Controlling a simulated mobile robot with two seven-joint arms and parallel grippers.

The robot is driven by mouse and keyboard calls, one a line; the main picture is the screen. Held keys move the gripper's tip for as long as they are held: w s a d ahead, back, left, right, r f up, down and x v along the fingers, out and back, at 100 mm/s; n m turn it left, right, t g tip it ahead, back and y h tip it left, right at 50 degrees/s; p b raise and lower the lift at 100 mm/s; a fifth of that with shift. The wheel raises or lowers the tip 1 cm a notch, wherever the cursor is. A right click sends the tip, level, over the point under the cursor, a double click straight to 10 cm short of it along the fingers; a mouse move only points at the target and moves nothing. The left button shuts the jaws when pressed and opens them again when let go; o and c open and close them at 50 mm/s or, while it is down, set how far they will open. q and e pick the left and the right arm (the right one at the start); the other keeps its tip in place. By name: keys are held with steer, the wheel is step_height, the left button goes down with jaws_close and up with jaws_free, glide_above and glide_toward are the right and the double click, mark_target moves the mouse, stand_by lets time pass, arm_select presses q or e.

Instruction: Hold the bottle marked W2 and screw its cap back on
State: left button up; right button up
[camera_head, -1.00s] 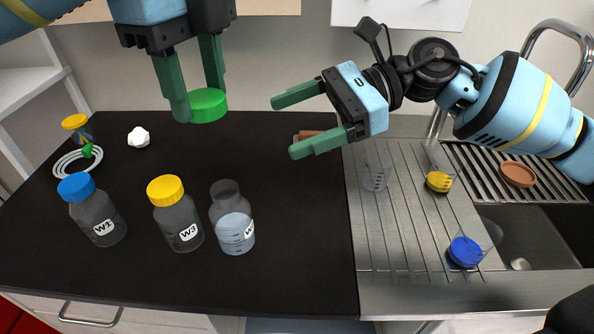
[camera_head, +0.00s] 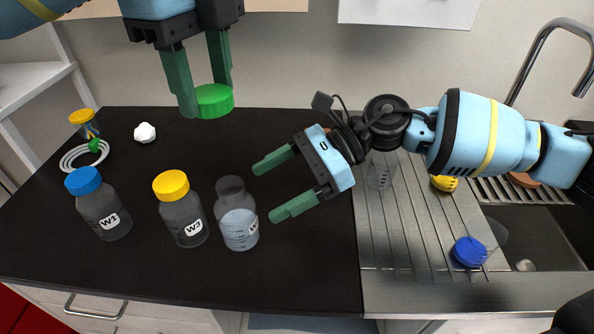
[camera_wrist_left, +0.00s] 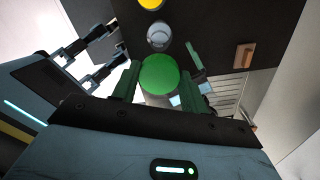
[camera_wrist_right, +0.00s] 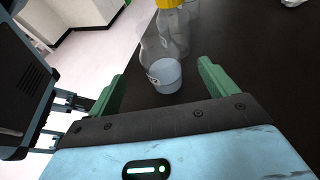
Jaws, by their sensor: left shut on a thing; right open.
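An uncapped clear bottle (camera_head: 238,226) with pale liquid stands upright on the black counter; its label is turned to the side and only partly readable. My left gripper (camera_head: 206,101) is shut on a green cap (camera_head: 215,101), held in the air above and behind the bottle. The green cap also fills the middle of the left wrist view (camera_wrist_left: 158,76). My right gripper (camera_head: 265,192) is open and empty, its fingers pointing at the bottle from the right, just short of it. In the right wrist view the bottle (camera_wrist_right: 160,80) lies ahead between the fingertips.
Bottle W3 (camera_head: 186,220) with a yellow cap stands close left of the open bottle, and W1 (camera_head: 105,214) with a blue cap stands further left. A white crumpled piece (camera_head: 145,132) lies behind. A steel sink drainer (camera_head: 410,225) with cups is at right.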

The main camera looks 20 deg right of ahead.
mark_target(235, 208)
steer(key=x, duration=0.7)
steer(key=shift+a+f, duration=0.1)
steer(key=shift+a, duration=0.25)
jaws_close()
stand_by(0.5)
stand_by(0.8)
arm_select(q)
steer(key=o, duration=0.8)
steer(key=shift+c, duration=0.2)
steer(key=c, duration=0.3)
steer(key=shift+f+n, duration=0.8)
steer(key=shift+f, duration=1)
steer(key=shift+f+n, duration=0.8)
steer(key=shift+f, duration=1)
steer(key=shift+c, duration=0.2)
